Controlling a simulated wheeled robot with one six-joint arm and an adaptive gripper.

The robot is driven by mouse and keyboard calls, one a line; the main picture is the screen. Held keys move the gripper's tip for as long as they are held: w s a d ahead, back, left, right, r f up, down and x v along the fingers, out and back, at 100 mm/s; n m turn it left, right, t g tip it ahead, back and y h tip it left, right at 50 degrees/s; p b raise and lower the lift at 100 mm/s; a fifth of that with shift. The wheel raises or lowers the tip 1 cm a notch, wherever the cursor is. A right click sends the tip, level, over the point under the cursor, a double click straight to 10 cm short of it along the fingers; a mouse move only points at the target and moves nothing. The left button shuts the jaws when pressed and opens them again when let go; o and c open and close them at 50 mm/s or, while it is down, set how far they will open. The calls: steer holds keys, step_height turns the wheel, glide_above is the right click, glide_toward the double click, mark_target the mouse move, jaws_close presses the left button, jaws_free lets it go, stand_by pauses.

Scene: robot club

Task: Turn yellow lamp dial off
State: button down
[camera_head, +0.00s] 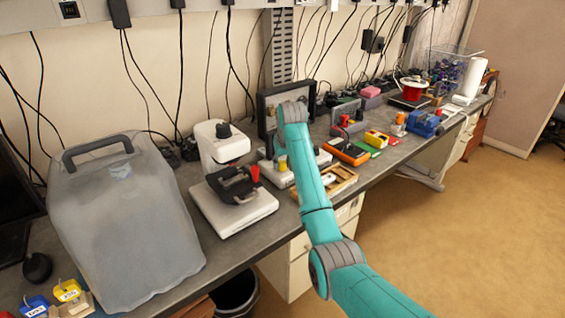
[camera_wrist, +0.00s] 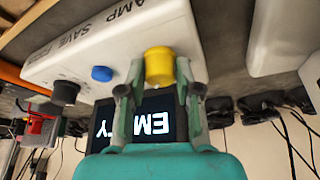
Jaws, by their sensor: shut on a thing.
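The yellow lamp dial (camera_wrist: 159,66) is a round knob on the front of a white device (camera_wrist: 85,50). My gripper (camera_wrist: 156,76) has one finger on each side of the dial and is shut on it. The picture from the wrist is upside down. Lettering ending in "AMP" is on the device above the dial. In the head view the yellow dial (camera_head: 282,163) shows just left of my arm on the white device (camera_head: 278,178). My gripper is hidden behind my arm there. Which way the dial is turned cannot be told.
A blue knob (camera_wrist: 102,74) and a black knob (camera_wrist: 65,92) sit beside the dial. A dark screen (camera_wrist: 150,115) shows upside-down white letters.

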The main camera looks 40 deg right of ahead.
steer(key=shift+n, duration=0.3)
steer(key=n+y, duration=0.1)
steer(key=n, duration=0.2)
steer(key=shift+d+n+y, duration=0.1)
steer(key=shift+n+y, duration=0.2)
steer(key=n+y, duration=0.2)
steer(key=n, duration=0.2)
steer(key=shift+d+n, duration=0.1)
steer(key=shift+n, duration=0.2)
steer(key=n+g+y, duration=0.1)
steer(key=n, duration=0.3)
steer(key=shift+w, duration=0.1)
steer(key=shift+d+n+g+y, duration=0.1)
steer(key=shift+n+g+y, duration=0.3)
steer(key=shift+n, duration=0.85)
steer(key=shift+n+g+y, duration=0.2)
steer(key=shift+n+g, duration=0.3)
steer(key=shift+n, duration=0.75)
steer(key=c, duration=0.8)
jaws_free()
steer(key=shift+f, duration=0.1)
